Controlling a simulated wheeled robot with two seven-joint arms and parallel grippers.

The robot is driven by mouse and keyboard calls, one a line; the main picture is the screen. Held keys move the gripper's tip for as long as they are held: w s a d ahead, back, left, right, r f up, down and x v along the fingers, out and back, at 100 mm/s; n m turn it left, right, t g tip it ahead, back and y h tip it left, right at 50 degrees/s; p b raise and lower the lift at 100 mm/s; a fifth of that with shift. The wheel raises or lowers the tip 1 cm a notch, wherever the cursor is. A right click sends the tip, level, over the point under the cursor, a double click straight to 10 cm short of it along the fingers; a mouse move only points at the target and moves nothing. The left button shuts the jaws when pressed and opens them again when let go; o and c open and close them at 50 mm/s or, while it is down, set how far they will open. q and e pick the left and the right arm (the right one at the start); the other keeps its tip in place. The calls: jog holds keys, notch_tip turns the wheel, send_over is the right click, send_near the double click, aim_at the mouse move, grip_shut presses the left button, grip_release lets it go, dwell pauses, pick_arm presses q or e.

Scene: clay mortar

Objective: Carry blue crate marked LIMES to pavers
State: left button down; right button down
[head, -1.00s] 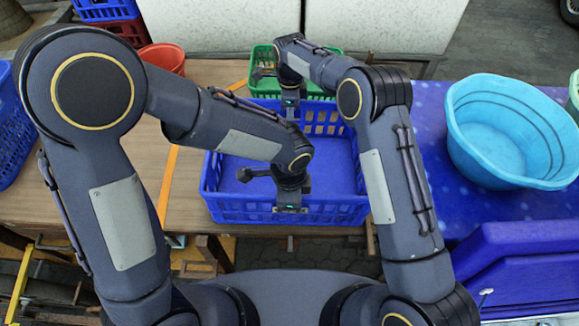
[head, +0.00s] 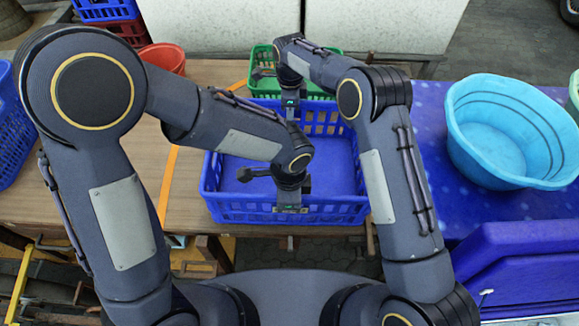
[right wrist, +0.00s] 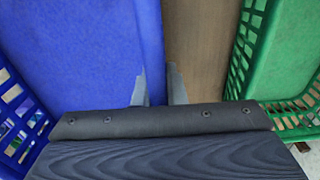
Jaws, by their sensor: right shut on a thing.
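The blue crate (head: 340,212) sits empty on the wooden table in the head view, mostly between my two arms. Its LIMES marking does not show. My right gripper (head: 291,114) is at its far wall and shut on it. In the right wrist view my right fingers (right wrist: 161,88) straddle the wall of the blue crate (right wrist: 100,50), one inside and one outside. My left gripper (head: 290,212) is at the near wall; its fingers are mostly hidden, so its grip is unclear. Grey pavers (head: 335,258) show below the table's near edge.
A green crate (head: 262,56) stands just beyond the blue crate. A light-blue tub (head: 510,135) stands on the blue cloth (head: 440,115) to the right. A red bucket (head: 163,57) is behind left. Another blue crate (head: 12,130) is at the left edge. Bare table (head: 110,205) lies left.

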pick_arm(q)
jog(key=shift+r, duration=0.1)
pick_arm(e)
jog(key=shift+w+r, duration=0.1)
jog(key=shift+r, duration=0.05)
